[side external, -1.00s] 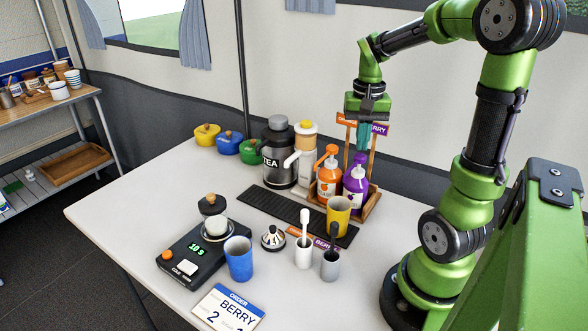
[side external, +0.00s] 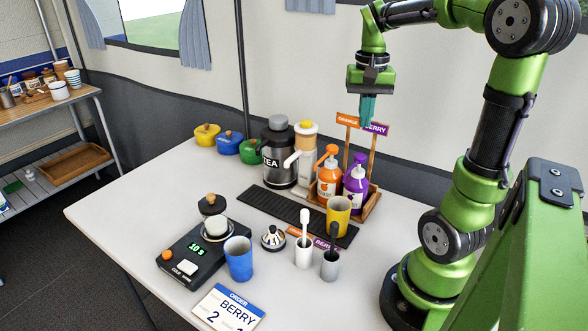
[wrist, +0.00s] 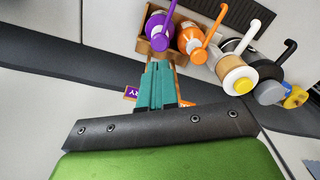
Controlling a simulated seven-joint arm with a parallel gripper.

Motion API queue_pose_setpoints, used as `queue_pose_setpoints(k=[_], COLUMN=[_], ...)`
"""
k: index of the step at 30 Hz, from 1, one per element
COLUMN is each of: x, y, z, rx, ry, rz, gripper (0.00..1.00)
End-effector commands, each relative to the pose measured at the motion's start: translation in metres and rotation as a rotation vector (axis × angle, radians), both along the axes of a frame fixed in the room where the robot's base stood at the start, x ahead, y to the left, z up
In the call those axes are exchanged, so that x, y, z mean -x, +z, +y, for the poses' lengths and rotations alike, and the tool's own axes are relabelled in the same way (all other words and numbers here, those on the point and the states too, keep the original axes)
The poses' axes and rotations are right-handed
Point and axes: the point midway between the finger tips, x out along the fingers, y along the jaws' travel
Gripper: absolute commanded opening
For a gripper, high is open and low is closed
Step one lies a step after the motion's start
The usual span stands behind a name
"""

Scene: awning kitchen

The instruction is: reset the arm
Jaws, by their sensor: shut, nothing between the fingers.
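My gripper (side external: 368,112) is shut and empty, with teal fingers pointing down. It hangs in the air above the wooden rack (side external: 373,205), near the orange and purple signs. The rack holds an orange pump bottle (side external: 328,180) and a purple pump bottle (side external: 356,184). In the wrist view my fingers (wrist: 156,88) are together, with the purple bottle (wrist: 158,30) and orange bottle (wrist: 191,40) beyond them. My fingers hide part of the signs there.
A tea urn (side external: 279,155) and a white dispenser (side external: 304,165) stand left of the rack. A scale (side external: 192,258), a blue cup (side external: 238,259) and an order card (side external: 227,308) are at the front.

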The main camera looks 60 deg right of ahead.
Motion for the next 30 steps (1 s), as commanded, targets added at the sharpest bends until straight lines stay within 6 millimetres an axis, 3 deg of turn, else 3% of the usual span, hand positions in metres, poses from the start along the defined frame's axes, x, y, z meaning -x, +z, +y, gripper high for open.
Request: queue_pose_setpoints(k=[8, 10, 16, 21, 25, 30], x=[-0.004, -0.008, -0.024, -0.015, -0.001, 0.005], y=[-0.006, -0.012, -0.016, -0.015, -0.014, -0.007], z=[-0.002, 0.007, 0.097, 0.174, 0.209, 0.224], rx=[0.018, 0.028, 0.072, 0.073, 0.056, 0.049], ry=[0.016, 0.051, 0.301, 0.506, 0.610, 0.669], rz=[-0.027, -0.073, -0.334, -0.543, -0.631, -0.667], gripper=[0.00, 0.00, 0.00, 0.00, 0.00, 0.00])
